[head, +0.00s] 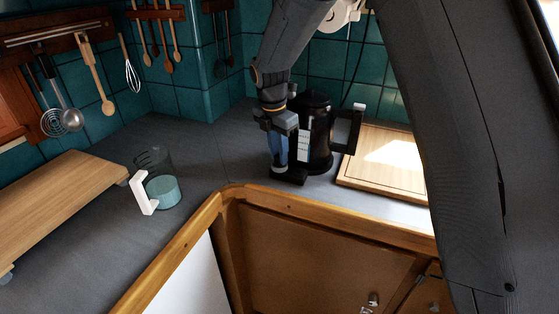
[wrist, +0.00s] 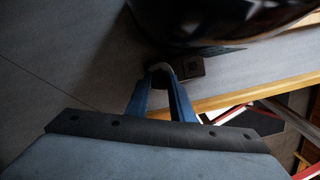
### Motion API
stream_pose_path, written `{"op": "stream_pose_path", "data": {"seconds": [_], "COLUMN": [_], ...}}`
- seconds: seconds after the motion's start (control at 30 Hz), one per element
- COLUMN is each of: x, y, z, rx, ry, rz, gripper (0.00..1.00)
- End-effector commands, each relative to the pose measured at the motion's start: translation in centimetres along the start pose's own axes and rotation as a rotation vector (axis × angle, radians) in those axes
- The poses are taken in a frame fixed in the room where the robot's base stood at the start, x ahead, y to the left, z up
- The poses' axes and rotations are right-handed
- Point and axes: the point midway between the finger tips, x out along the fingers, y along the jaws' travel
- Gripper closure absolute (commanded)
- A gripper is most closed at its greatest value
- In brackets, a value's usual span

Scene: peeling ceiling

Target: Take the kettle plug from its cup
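My gripper (head: 278,167) points down at the counter, just left of the black kettle (head: 318,130). Its blue fingers also show in the wrist view (wrist: 160,72). A small dark block (head: 291,176) lies on the counter right beside the fingertips. In the wrist view the block (wrist: 189,67) has a small square mark on its face and sits just right of the tips. I cannot make out a separate plug or tell whether this block is its cup. The kettle's dark body (wrist: 220,18) fills the top there.
A wooden board (head: 385,165) lies right of the kettle. A clear jug (head: 160,185) with a white handle stands on the left, near another wooden board (head: 60,205). The counter's wooden front edge (head: 330,210) is close to the gripper. Tiled walls stand behind.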

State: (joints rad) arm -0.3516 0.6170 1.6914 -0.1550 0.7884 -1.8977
Motion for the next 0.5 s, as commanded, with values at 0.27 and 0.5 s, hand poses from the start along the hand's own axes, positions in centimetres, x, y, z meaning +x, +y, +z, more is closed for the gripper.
{"op": "stream_pose_path", "data": {"seconds": [0.27,0.5], "x": [-0.03,-0.34], "y": [0.01,0.07], "z": [0.01,0.07], "rx": [0.0,0.0], "ry": [0.0,-0.001], "rz": [0.0,0.002], "gripper": [1.0,1.0]}}
